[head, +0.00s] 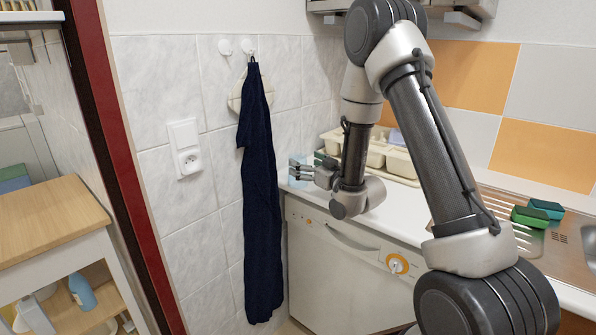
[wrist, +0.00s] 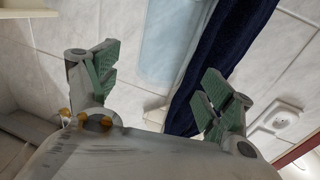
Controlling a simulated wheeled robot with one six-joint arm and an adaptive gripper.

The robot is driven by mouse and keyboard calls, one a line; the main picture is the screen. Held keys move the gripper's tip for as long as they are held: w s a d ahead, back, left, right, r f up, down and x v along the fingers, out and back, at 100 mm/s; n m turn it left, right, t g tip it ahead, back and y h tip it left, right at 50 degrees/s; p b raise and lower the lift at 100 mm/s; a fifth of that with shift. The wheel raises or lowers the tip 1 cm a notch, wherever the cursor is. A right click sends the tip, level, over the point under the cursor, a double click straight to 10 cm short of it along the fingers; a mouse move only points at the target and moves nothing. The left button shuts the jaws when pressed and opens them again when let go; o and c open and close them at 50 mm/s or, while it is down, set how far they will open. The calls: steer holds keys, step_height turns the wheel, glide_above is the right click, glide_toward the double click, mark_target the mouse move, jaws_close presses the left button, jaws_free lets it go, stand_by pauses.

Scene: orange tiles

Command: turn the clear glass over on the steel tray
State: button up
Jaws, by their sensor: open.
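A pale blue, see-through shape that looks like the clear glass (wrist: 172,40) shows in the wrist view, ahead of and between my spread fingers. Wall shows on its left and the dark towel on its right, so neither finger appears to touch it. In the head view a small pale blue patch of the glass (head: 296,160) shows at my fingertips, by the counter's left end. My gripper (head: 295,170) is open and points left; its green-padded fingers stand wide apart in the wrist view (wrist: 160,85). What the glass stands on is hidden.
A dark blue towel (head: 260,190) hangs on the tiled wall close to my gripper. A beige compartment tray (head: 405,165) stands at the back of the white counter, behind my arm. Green sponges (head: 528,216) lie by the steel sink (head: 562,248) at right. A wall socket (head: 188,160) is at left.

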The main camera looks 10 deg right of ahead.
steer(key=x, duration=0.4)
steer(key=shift+w, duration=0.2)
steer(key=c, duration=1.4)
